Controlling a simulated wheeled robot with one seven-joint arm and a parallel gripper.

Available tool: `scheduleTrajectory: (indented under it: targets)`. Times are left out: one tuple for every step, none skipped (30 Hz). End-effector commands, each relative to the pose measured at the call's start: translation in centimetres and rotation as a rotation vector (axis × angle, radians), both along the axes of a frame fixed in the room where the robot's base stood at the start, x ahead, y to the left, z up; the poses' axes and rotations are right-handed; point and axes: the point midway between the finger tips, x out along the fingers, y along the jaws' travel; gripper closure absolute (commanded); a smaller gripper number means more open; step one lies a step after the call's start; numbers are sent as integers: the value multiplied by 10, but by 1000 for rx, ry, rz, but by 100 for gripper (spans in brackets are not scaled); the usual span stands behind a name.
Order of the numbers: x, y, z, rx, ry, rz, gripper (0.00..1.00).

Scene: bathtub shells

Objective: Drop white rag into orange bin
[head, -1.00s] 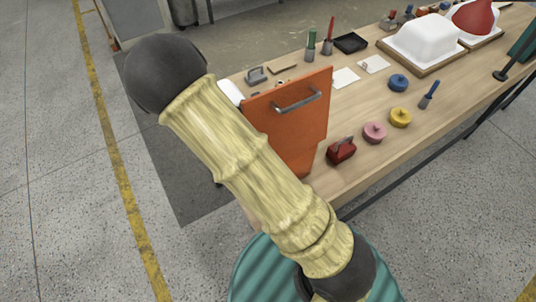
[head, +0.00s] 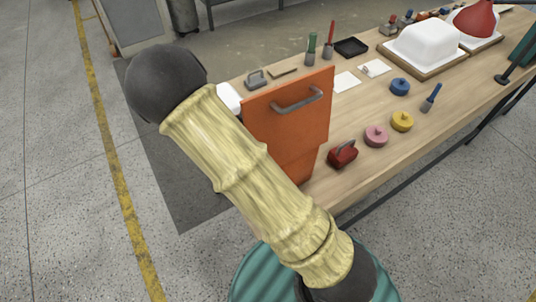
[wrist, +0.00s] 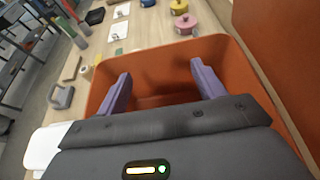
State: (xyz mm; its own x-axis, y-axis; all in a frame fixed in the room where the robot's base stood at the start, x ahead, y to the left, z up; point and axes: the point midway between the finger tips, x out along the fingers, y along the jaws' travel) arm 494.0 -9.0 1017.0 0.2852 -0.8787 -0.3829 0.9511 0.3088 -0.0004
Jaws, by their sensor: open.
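The orange bin (head: 288,118) stands at the near left end of the wooden table in the head view, its handled face toward me. In the wrist view the bin (wrist: 215,47) surrounds my gripper's fingers, and its open inside lies below them. My gripper (wrist: 160,70) is open, its two purple fingers apart with nothing between them. In the head view my arm hides the gripper. I cannot make out a white rag in the bin; its inside is shadowed and partly covered by the gripper body. A white object (wrist: 45,148) sits beside the bin; I cannot tell what it is.
White flat pieces (head: 345,81) lie on the table (head: 365,107). A red block with a handle (head: 342,154), pink (head: 376,136), yellow (head: 402,121) and blue (head: 400,86) round pieces stand right of the bin. A grey handled block (head: 257,80) stands behind it.

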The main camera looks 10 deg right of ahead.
Motion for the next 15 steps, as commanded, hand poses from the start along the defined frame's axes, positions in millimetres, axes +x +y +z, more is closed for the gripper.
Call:
scheduleTrajectory:
  targets:
    - [0, 1, 0, 0, 0, 0, 31]
    - [0, 2, 1, 0, 0, 1, 31]
    - [-1, 4, 1, 0, -1, 1, 31]
    - [-1, 5, 2, 0, -1, 1, 31]
    - [-2, 8, 3, 1, -2, 1, 31]
    - [-3, 12, 4, 2, -2, 3, 31]
    - [-4, 16, 6, 2, -2, 4, 31]
    - [-5, 19, 8, 2, -3, 4, 31]
    - [-7, 25, 10, 3, -3, 3, 31]
    - [-9, 30, 12, 3, -2, 4, 31]
    - [-10, 35, 14, 3, -3, 4, 31]
    - [-12, 42, 17, 3, -3, 5, 31]
    - [-14, 47, 19, 3, -3, 4, 31]
    - [-16, 53, 21, 3, -2, 4, 31]
    - [-18, 60, 25, 3, -3, 4, 31]
